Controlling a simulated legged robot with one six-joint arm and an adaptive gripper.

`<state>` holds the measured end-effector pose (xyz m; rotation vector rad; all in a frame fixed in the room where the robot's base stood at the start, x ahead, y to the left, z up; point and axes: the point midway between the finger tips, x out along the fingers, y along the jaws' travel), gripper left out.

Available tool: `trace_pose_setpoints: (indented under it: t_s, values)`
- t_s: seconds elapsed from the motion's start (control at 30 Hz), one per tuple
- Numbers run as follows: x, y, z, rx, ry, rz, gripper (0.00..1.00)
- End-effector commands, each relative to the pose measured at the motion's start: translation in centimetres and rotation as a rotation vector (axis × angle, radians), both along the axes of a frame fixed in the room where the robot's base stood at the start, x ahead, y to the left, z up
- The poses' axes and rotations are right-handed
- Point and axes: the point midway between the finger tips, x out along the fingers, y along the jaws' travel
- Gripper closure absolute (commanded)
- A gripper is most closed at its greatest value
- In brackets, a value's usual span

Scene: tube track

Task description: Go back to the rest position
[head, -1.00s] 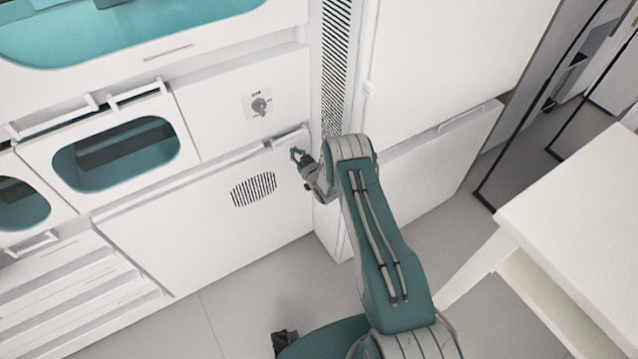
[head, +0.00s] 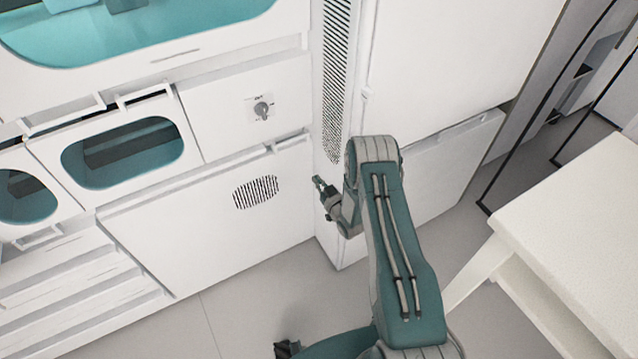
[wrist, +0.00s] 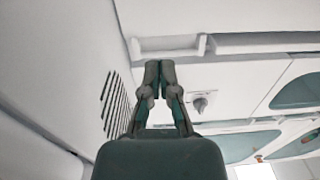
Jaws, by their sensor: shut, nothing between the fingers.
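My gripper (head: 318,181) is at the end of my bent arm, in front of the white cabinet wall in the head view. It hangs near the corner between the vented lower panel and the tall white column. In the wrist view my gripper (wrist: 159,66) has its two fingertips together, with nothing between them. It appears apart from the panels.
A lower white panel (head: 215,225) has a round dark vent (head: 256,192). Above it is a panel with a knob (head: 262,110). Windowed teal compartments (head: 125,152) are at left. A white table (head: 585,215) stands at right. Grey floor (head: 235,310) is clear at lower left.

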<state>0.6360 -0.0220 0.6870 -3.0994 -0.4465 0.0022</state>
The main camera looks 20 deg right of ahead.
Motion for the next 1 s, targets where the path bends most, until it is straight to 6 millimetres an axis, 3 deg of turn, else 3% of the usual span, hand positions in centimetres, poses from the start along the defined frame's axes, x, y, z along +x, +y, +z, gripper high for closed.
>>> trace_pose_setpoints:
  t_s: [0.2, 0.37, 0.47, 0.73, 1.0]
  values:
    - [-1.1, -0.2, 0.1, -0.001, -0.001, 0.001, 1.00]
    - [-1.1, -0.2, 0.2, -0.002, -0.001, 0.001, 1.00]
    - [-0.3, -0.3, 1.3, -0.015, 0.009, -0.005, 1.00]
    - [3.1, -1.0, 9.8, -0.113, 0.125, -0.059, 1.00]
    - [3.3, -1.5, 18.7, -0.188, 0.263, -0.130, 1.00]
